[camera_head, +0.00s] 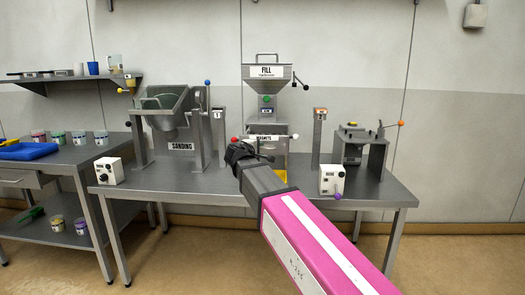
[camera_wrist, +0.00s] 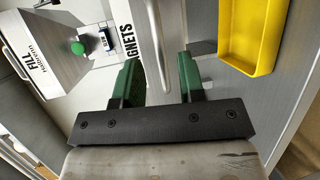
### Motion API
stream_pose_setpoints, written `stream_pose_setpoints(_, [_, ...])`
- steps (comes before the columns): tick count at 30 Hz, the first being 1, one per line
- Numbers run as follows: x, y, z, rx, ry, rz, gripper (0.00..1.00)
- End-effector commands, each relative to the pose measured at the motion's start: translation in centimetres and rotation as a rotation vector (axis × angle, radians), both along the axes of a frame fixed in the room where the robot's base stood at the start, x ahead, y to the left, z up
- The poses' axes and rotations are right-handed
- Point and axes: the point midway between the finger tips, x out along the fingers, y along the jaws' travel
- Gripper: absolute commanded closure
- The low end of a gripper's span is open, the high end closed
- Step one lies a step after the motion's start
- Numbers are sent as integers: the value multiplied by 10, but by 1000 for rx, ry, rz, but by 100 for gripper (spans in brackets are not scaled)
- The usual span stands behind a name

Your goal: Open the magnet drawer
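The magnet drawer sits in the FILL machine on the table, with its MAGNETS label (camera_head: 265,137) on the front. In the wrist view, the label (camera_wrist: 124,28) and a long pale bar handle (camera_wrist: 156,42) on the grey front are close ahead. My gripper (camera_wrist: 160,70) has two green fingers spread apart, with the lower end of the handle appearing between them. I cannot tell whether a finger touches it. In the head view my gripper (camera_head: 238,153) is in front of the machine, and my arm hides part of the drawer front.
A yellow tray (camera_wrist: 252,38) lies right of the fingers in the wrist view. The SANDING machine (camera_head: 181,146) stands left on the table (camera_head: 215,183). A white control box (camera_head: 332,179) and a post (camera_head: 318,135) stand right. A green button (camera_wrist: 78,48) is on the FILL machine.

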Motion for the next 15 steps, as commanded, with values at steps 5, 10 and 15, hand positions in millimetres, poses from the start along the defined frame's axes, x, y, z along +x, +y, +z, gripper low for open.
stream_pose_setpoints(5, [-33,14,6,0,0,1,64])
stream_pose_setpoints(10, [-50,22,10,1,0,1,64])
stream_pose_setpoints(15, [-57,25,11,1,1,-2,64])
